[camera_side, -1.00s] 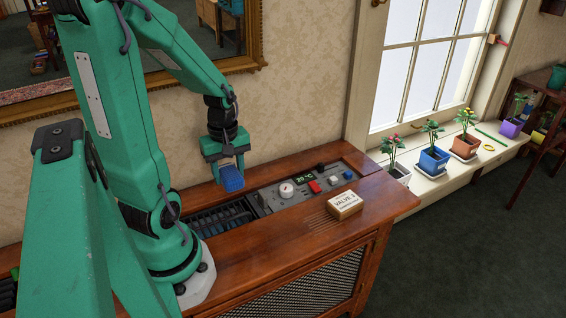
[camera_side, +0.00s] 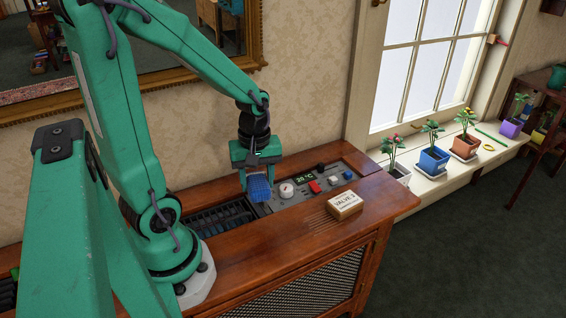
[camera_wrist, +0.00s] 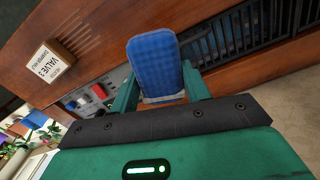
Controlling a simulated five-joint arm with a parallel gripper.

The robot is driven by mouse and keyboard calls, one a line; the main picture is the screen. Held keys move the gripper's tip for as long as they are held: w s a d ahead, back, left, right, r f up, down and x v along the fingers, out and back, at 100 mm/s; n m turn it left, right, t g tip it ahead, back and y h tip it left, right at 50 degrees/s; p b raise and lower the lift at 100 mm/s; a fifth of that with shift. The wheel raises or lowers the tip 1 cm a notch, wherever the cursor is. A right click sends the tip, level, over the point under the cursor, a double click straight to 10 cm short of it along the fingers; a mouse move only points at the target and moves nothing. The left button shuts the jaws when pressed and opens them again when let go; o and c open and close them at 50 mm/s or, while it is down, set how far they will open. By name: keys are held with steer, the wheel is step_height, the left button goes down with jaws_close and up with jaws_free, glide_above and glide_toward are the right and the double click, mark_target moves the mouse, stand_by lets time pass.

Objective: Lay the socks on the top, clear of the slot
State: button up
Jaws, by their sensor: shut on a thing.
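A blue checked bundle, which looks like the socks (camera_side: 259,188), hangs in my gripper (camera_side: 256,170). In the wrist view the socks (camera_wrist: 155,62) stand up between the two green fingers of my gripper (camera_wrist: 163,92), which is shut on them. The wooden top (camera_side: 270,237) of the cabinet lies below. The dark slot with slats (camera_side: 215,217) runs along the top, left of the control panel. In the side view the socks are close to the slot's right end and the panel's left end. I cannot tell how high above the top they are.
The panel (camera_side: 320,187) carries a dial, a green display, a red switch and several knobs. A box labelled "VALVE 3" (camera_side: 344,204) sits on the top at right. The front strip of wood left of this box is bare. Potted plants (camera_side: 433,158) stand on the windowsill.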

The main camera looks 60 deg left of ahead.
steer(key=d+r+m, duration=0.2)
steer(key=d+m, duration=0.4)
steer(key=d, duration=1.2)
steer(key=shift+f, duration=0.1)
glide_above(295, 229)
step_height(295, 229, down, 7)
steer(key=shift+r, duration=0.1)
steer(key=shift+f, duration=2.05)
steer(key=shift+f, duration=0.1)
